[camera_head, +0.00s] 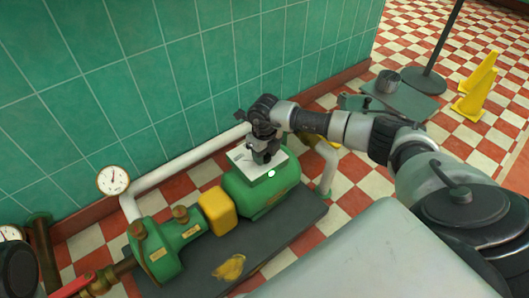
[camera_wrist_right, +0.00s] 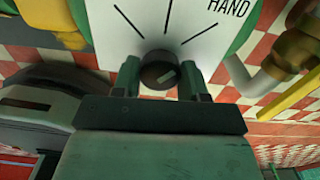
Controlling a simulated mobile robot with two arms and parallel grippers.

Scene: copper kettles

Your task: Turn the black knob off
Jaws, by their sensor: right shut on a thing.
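The black knob (camera_wrist_right: 159,70) sits on a white panel (camera_wrist_right: 190,30) printed with dial lines and the word HAND. In the head view the white panel (camera_head: 241,157) lies on top of a green motor housing (camera_head: 258,193). My right gripper (camera_head: 264,158) reaches down over the panel there and hides the knob. My left gripper is not in view.
A yellow coupling guard (camera_head: 217,210) and a green pump (camera_head: 166,247) stand beside the motor on a dark base. A yellow cloth (camera_head: 230,267) lies in front. White pipe (camera_head: 190,157) and a green tiled wall (camera_head: 180,80) are behind. Yellow floor signs (camera_head: 476,90) stand far right.

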